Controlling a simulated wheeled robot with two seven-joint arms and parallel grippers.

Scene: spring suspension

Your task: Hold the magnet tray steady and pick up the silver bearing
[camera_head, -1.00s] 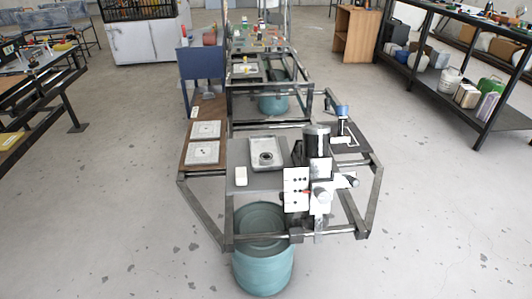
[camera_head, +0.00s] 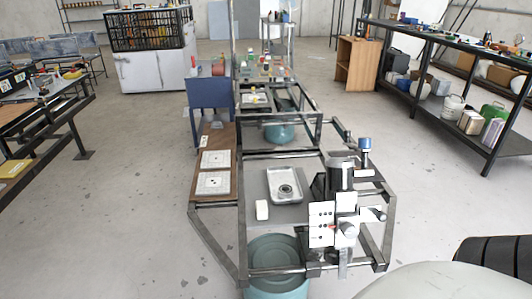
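A shallow silver tray (camera_head: 272,181) lies on the grey plate of the near workbench. A round ring-shaped part, which looks like the silver bearing (camera_head: 286,191), lies in the tray, a little right of its middle. It has a dark centre, and nothing touches it from above. Neither of my grippers is in view. A pale rounded shape and a dark ribbed part at the lower right look like parts of my own body, with no fingers showing.
A white block (camera_head: 262,210) lies left of the tray. A machine with a dark cylinder (camera_head: 340,176) and white panel (camera_head: 321,223) stands close on the right. Two white square plates (camera_head: 213,183) lie on a brown board at left. A teal bin (camera_head: 277,287) stands below the bench.

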